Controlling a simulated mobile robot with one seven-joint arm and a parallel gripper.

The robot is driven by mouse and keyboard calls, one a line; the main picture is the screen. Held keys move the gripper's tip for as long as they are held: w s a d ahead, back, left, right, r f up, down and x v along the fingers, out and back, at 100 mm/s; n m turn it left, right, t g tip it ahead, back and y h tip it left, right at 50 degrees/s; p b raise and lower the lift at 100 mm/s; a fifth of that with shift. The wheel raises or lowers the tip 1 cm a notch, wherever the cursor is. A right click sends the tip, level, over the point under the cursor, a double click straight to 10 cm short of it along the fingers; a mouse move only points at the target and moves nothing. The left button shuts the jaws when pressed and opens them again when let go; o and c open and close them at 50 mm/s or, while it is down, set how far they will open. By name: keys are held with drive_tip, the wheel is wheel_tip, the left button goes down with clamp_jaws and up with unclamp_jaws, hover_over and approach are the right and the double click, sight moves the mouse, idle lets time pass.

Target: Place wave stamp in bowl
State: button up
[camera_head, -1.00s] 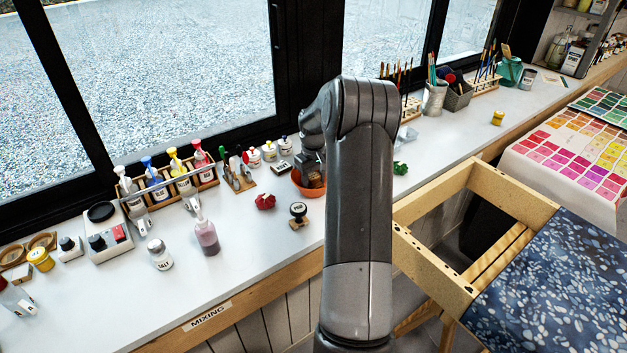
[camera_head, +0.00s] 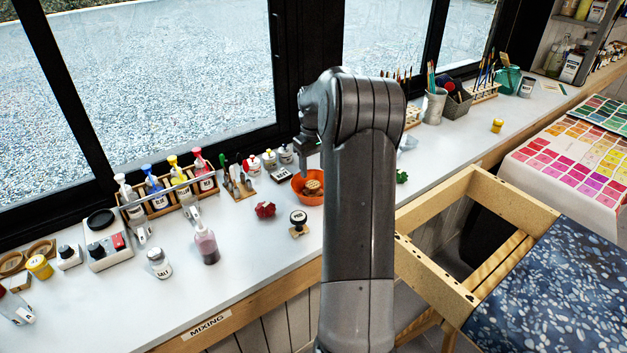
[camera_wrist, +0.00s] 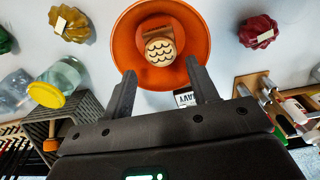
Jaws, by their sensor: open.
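The wave stamp (camera_wrist: 160,50) shows in the wrist view as a round wooden piece with dark wave lines. It lies inside the orange bowl (camera_wrist: 126,45), and it also shows in the head view (camera_head: 313,187) in the bowl (camera_head: 301,196). My gripper (camera_wrist: 162,88) is open and empty, its two fingers spread apart over the near rim of the bowl. The stamp is ahead of the fingertips, and the fingers appear clear of it. In the head view my gripper (camera_head: 306,146) is above the bowl, partly hidden by my arm.
A dark red fluted piece (camera_head: 265,209) and a labelled stamp (camera_head: 298,218) stand near the bowl. A bottle rack (camera_head: 168,195) and a small tool stand (camera_head: 240,187) are to the left. A small green object (camera_head: 402,177) is to the right.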

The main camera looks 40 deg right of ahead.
sight(313, 185)
drive_tip(key=s+a+r+t, duration=0.1)
drive_tip(key=s+a+r, duration=0.3)
drive_tip(key=a+r, duration=0.25)
drive_tip(key=s+a+r+t+h, duration=0.1)
drive_tip(key=s+a+r, duration=0.35)
drive_tip(key=a, duration=0.35)
drive_tip(key=s+a+r, duration=0.3)
drive_tip(key=a+r, duration=0.3)
drive_tip(key=a, duration=0.1)
drive_tip(key=s+a+f+t, duration=0.1)
drive_tip(key=s+a, duration=0.4)
drive_tip(key=s, duration=0.4)
drive_tip(key=s+a+f+t+y, duration=0.1)
drive_tip(key=s+a+t, duration=0.1)
drive_tip(key=s+a, duration=0.4)
drive_tip(key=s, duration=0.4)
drive_tip(key=shift+a+f+t, duration=0.25)
drive_tip(key=shift+f+t, duration=0.05)
drive_tip(key=shift+f, duration=0.1)
